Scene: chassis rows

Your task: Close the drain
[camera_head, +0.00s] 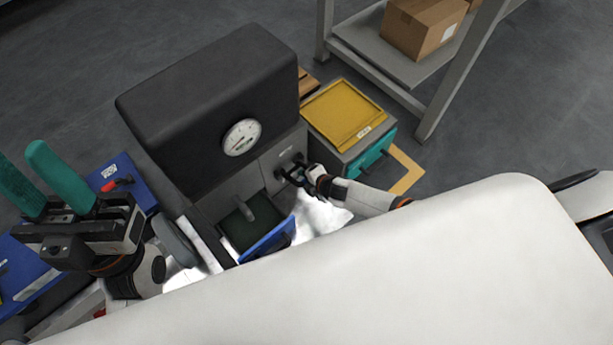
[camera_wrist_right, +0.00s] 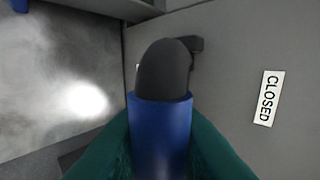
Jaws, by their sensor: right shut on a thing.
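The drain handle (camera_wrist_right: 160,118) has a blue sleeve and a rounded dark end. In the right wrist view it stands between the teal fingers of my right gripper (camera_wrist_right: 155,160), which is shut on the blue sleeve. A white label reading CLOSED (camera_wrist_right: 268,98) is on the grey panel right of the handle. In the head view my right gripper (camera_head: 292,172) is at the front panel of the dark machine (camera_head: 200,105), and the handle is largely hidden there. My left gripper (camera_head: 40,185) is at the left with its teal fingers apart and nothing seen between them.
A round gauge (camera_head: 242,137) is on the machine's front. A yellow-topped cabinet (camera_head: 345,113) stands right of it. A bright white haze (camera_head: 322,215) lies below my right gripper. Blue panels (camera_head: 122,178) are at the left. A shelf (camera_head: 375,55) holds a cardboard box (camera_head: 423,25).

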